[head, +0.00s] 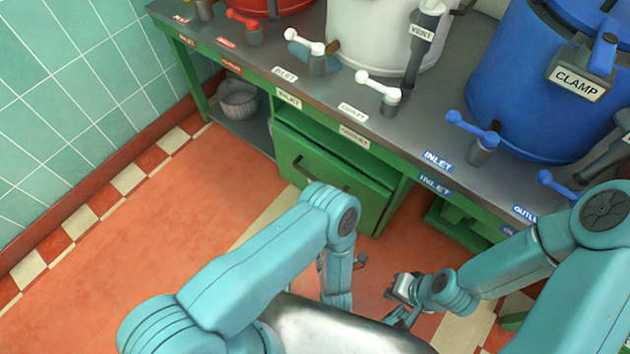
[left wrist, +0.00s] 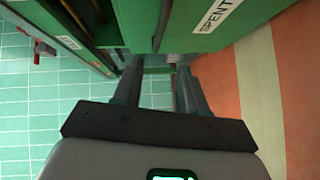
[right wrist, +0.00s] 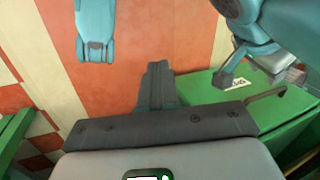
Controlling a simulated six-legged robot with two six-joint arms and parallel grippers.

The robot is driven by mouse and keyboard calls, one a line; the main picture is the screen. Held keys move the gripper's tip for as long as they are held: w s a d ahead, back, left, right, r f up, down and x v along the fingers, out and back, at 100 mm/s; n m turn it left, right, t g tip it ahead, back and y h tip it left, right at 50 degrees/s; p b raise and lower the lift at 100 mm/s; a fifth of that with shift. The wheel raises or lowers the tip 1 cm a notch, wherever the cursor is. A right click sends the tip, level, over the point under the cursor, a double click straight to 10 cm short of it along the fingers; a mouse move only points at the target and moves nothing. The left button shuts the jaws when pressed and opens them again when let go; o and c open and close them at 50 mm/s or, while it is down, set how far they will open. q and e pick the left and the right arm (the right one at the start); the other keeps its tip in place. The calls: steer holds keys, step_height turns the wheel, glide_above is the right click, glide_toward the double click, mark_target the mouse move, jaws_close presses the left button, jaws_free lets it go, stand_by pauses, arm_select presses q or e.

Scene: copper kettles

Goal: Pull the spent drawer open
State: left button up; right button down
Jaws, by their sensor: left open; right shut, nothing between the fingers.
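The spent drawer's green front carries a "SPENT" label (left wrist: 216,15) in the left wrist view. In the head view, a green drawer front (head: 340,200) with a dark bar handle (head: 318,176) sits under the bench; no label on it can be read there. My left gripper (left wrist: 157,68) is open, its fingers beside the green front; whether the handle lies between them I cannot tell. In the head view it is mostly hidden behind my left arm. My right gripper (head: 404,315) is shut and empty, low and apart from the drawer; its closed fingers (right wrist: 158,85) show in the right wrist view.
The grey bench top (head: 300,75) carries red, white and blue vessels, with the blue kettle (head: 545,80) at right, and several valves along the front edge. A metal pot (head: 238,98) stands on the lower shelf. The orange floor (head: 200,215) left of the drawer is clear.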

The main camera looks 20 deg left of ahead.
mark_target(315, 178)
arm_select(q)
steer(key=b+x, duration=0.5)
steer(key=x, duration=1)
steer(key=shift+f+b, duration=0.1)
steer(key=shift+b, duration=0.2)
steer(key=shift+w+a, duration=0.2)
steer(key=shift+w, duration=0.15)
jaws_close()
